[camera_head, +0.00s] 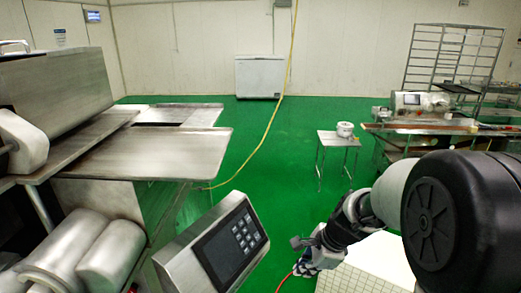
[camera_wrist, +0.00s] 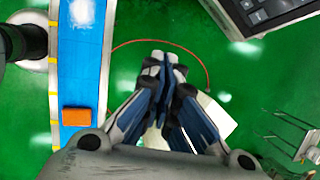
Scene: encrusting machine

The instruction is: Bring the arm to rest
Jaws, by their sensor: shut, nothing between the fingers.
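My gripper (camera_wrist: 165,68) shows in the wrist view with its fingers together, shut and empty, above the green floor. In the head view my gripper (camera_head: 303,258) is at the lower middle right, at the end of my arm, partly hidden by the wrist. It is to the right of the control panel (camera_head: 228,243) of the machine. The panel's dark screen and buttons also show at the top right of the wrist view (camera_wrist: 262,12). Nothing appears to touch the gripper.
The steel machine with flat plates (camera_head: 150,153) fills the left. A small table (camera_head: 338,139) with a white pot (camera_head: 345,129) stands at middle right. A blue strip (camera_wrist: 78,75) bears an orange block (camera_wrist: 76,116). A thin red cable (camera_wrist: 205,65) curves on the floor. Green floor is free mid-room.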

